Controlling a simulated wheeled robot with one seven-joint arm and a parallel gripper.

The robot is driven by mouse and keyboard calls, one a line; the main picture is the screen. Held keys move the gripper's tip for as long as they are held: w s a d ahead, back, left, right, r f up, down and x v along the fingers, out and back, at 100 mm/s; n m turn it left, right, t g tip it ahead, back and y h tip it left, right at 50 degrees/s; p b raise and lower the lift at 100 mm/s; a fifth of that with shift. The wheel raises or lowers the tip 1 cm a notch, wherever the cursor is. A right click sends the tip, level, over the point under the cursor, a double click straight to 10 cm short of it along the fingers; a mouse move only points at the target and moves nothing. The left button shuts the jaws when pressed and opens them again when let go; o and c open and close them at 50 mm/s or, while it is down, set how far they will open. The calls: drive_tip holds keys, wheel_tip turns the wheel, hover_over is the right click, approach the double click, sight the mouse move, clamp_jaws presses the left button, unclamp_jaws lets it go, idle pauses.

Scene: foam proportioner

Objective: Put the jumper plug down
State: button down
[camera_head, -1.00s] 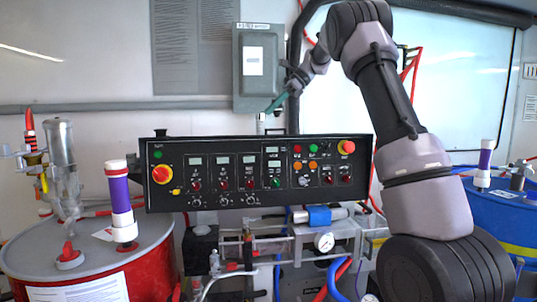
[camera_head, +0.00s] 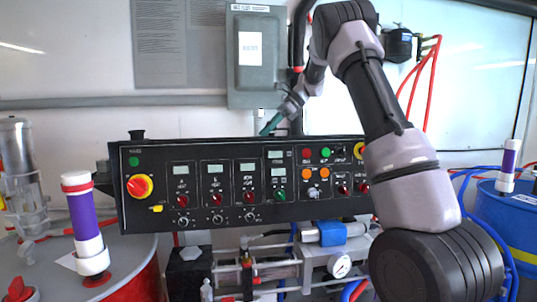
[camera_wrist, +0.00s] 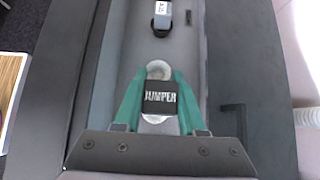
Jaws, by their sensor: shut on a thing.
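In the wrist view the jumper plug (camera_wrist: 160,98) is a black block with white lettering, with pale rounded parts showing at its far and near ends. The green fingers of my gripper (camera_wrist: 160,85) are shut on its two sides. A grey recessed surface (camera_wrist: 122,62) lies under the plug; I cannot tell whether the plug touches it. In the head view my gripper (camera_head: 268,124) points down and left, just above the top edge of the black control panel (camera_head: 240,225). The plug cannot be made out in that view.
A small dark part with a pale label (camera_wrist: 162,18) sits in the recess beyond the plug. A grey box (camera_head: 257,85) is on the wall behind my gripper. A purple-and-white cylinder (camera_head: 84,222) stands left of the panel, and a blue drum (camera_head: 503,215) stands at right.

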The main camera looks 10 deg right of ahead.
wheel_tip(320, 180, down, 7)
drive_tip(key=shift+r, duration=0.1)
drive_tip(key=c, duration=0.5)
unclamp_jaws()
drive_tip(key=v, duration=1.2)
drive_tip(key=s+r+n+t+h, duration=0.1)
drive_tip(key=s+r+n, duration=0.1)
drive_tip(key=s+r, duration=0.35)
drive_tip(key=s+f+n+t+h, duration=0.2)
drive_tip(key=s+n, duration=0.4)
drive_tip(key=s, duration=1)
drive_tip(key=s+f+n+t+h, duration=0.3)
drive_tip(key=s+n, duration=0.3)
drive_tip(key=s, duration=0.9)
drive_tip(key=shift+s+a+t+h, duration=0.25)
drive_tip(key=shift+s+t+h, duration=0.1)
drive_tip(key=shift+t+h, duration=0.2)
